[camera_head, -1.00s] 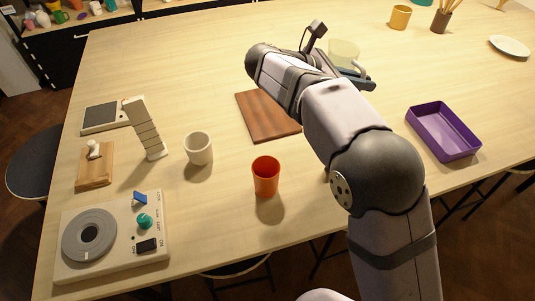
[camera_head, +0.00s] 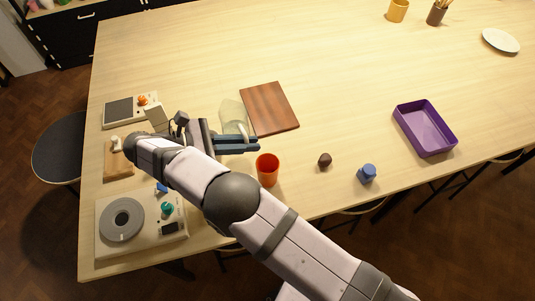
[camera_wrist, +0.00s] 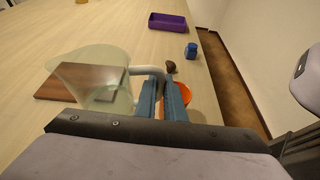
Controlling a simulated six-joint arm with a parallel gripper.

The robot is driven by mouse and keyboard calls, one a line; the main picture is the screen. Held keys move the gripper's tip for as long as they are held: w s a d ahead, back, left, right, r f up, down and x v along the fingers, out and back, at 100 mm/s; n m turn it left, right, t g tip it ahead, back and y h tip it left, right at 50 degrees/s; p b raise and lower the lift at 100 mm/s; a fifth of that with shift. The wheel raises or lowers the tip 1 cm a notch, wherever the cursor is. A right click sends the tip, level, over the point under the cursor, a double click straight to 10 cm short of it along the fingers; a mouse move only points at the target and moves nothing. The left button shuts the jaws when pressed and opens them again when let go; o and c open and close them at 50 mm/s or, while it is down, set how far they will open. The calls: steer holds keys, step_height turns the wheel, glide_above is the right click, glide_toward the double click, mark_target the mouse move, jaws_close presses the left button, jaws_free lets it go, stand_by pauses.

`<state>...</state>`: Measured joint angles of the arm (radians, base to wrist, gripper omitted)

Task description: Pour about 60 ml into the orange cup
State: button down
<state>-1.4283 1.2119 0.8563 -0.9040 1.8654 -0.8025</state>
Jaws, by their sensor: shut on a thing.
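The orange cup (camera_head: 267,172) stands upright near the table's front edge, its mouth open upward. It shows partly in the wrist view (camera_wrist: 178,106), behind my fingers. My gripper (camera_head: 256,143) is shut on the handle of a clear, pale greenish pitcher (camera_head: 233,117), just behind and left of the cup. In the wrist view my blue fingers (camera_wrist: 162,97) close on the handle, and the pitcher (camera_wrist: 105,97) is to their left. The pitcher's mouth is not over the cup. I cannot make out any liquid level or how far the pitcher tilts.
A wooden board (camera_head: 270,108) lies behind the cup. A brown lump (camera_head: 325,160) and a blue jar (camera_head: 368,173) stand to its right, then a purple tray (camera_head: 425,130). A wheel device (camera_head: 122,220) is at front left, a scale (camera_head: 120,110) behind. The table's middle is clear.

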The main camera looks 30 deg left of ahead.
steer(key=shift+s+a+f+p, duration=0.15)
steer(key=shift+s+p, duration=0.05)
steer(key=shift+s, duration=0.55)
steer(key=shift+s+a+f+p, duration=0.1)
steer(key=shift+s+p, duration=0.1)
steer(key=shift+s, duration=0.55)
steer(key=shift+r+p, duration=0.15)
steer(key=shift+p, duration=0.25)
steer(key=shift+d+y+p, duration=0.15)
steer(key=shift+y+p, duration=0.15)
steer(key=shift+d+f+m+g+y+b, duration=0.15)
steer(key=shift+d+m+y+b, duration=0.2)
steer(key=shift+m+y, duration=0.8)
steer(key=shift+d+f+m+g+y+b, duration=0.15)
steer(key=shift+m+y+b, duration=0.35)
steer(key=shift+y, duration=1.2)
steer(key=shift+d+f+m+g+y+b, duration=0.15)
steer(key=shift+d+m+y+b, duration=0.2)
steer(key=shift+m+y, duration=0.85)
steer(key=shift+a+r+y+b, duration=0.15)
steer(key=shift+a+y+b, duration=0.05)
steer(key=shift+y+b, duration=0.35)
